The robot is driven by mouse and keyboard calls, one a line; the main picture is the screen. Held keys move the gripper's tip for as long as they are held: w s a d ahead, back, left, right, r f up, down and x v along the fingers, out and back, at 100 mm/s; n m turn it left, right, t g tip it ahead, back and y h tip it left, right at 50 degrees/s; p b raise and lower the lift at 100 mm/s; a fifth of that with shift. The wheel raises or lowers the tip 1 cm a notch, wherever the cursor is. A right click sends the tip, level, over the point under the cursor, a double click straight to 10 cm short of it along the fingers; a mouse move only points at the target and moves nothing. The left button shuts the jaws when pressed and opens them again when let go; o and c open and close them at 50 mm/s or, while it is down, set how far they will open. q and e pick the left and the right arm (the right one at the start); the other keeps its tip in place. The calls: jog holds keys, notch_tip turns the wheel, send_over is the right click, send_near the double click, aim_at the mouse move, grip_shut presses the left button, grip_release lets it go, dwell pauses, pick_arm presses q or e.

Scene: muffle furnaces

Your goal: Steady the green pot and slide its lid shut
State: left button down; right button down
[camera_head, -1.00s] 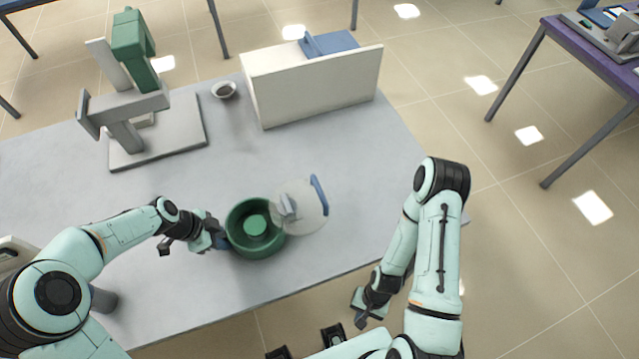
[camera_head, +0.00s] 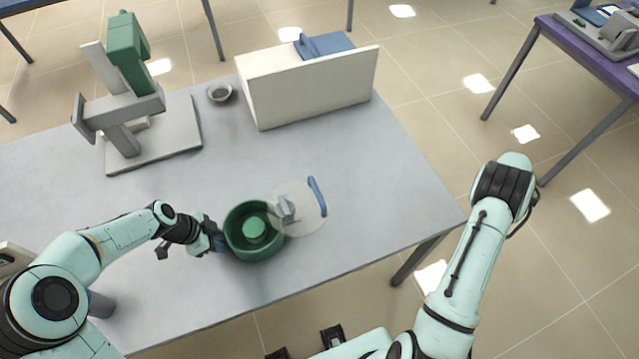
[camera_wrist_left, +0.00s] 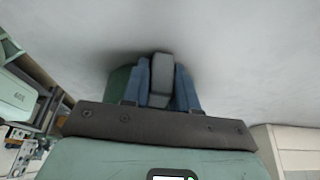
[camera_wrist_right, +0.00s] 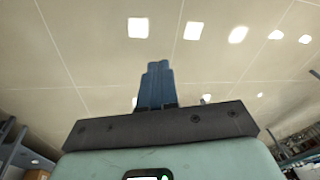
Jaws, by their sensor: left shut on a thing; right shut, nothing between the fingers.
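The green pot (camera_head: 258,254) stands on the grey table, its mouth open with a green disc-like form inside. The pale, see-through round lid (camera_head: 303,213) lies to its right, its left edge at the pot's right rim. The lid has a blue bar handle (camera_head: 317,196) on its right and a grey block on its left. My left gripper (camera_head: 219,240) is at the pot's left side, shut on a grey grip, seen between its blue fingers (camera_wrist_left: 161,82) in the left wrist view. My right gripper is outside the head view; its fingers (camera_wrist_right: 156,84) are shut and empty in the right wrist view.
A white box-like panel (camera_head: 310,92) stands at the table's back. A small bowl (camera_head: 219,92) and a green-and-grey stand (camera_head: 128,60) are at the back left. The table right of the lid is clear. A purple table (camera_head: 590,60) stands far right.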

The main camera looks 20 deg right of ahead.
pick_arm(q)
jog(key=shift+w, duration=0.1)
pick_arm(e)
jog(key=w+r+m+t, duration=0.2)
jog(key=w+r+t, duration=0.3)
jog(key=w+r, duration=0.55)
jog(key=w+a+y, duration=0.2)
jog(key=a+y, duration=0.1)
jog(key=a, duration=0.2)
jog(key=w+a+r+y, duration=0.1)
jog(key=w+a+y, duration=0.1)
jog(key=a, duration=0.4)
jog(key=w+a+m+y, duration=0.1)
jog(key=w+a+y, duration=0.2)
jog(key=a, duration=0.3)
jog(key=shift+a+r+y, duration=0.15)
jog(key=shift+r+y, duration=0.15)
jog(key=shift+r, duration=0.05)
jog(key=s+a+r+g+y, duration=0.3)
jog(key=a+r+g+y, duration=0.1)
jog(key=a, duration=0.4)
jog(key=s+a+r+g+y, duration=0.25)
jog(key=a+y, duration=0.25)
jog(key=a, duration=0.3)
jog(key=a+f, duration=0.2)
jog(key=a, duration=1.1)
jog(key=shift+w, duration=0.25)
jog(key=shift+a+f+g, duration=0.1)
jog(key=shift+g, duration=0.15)
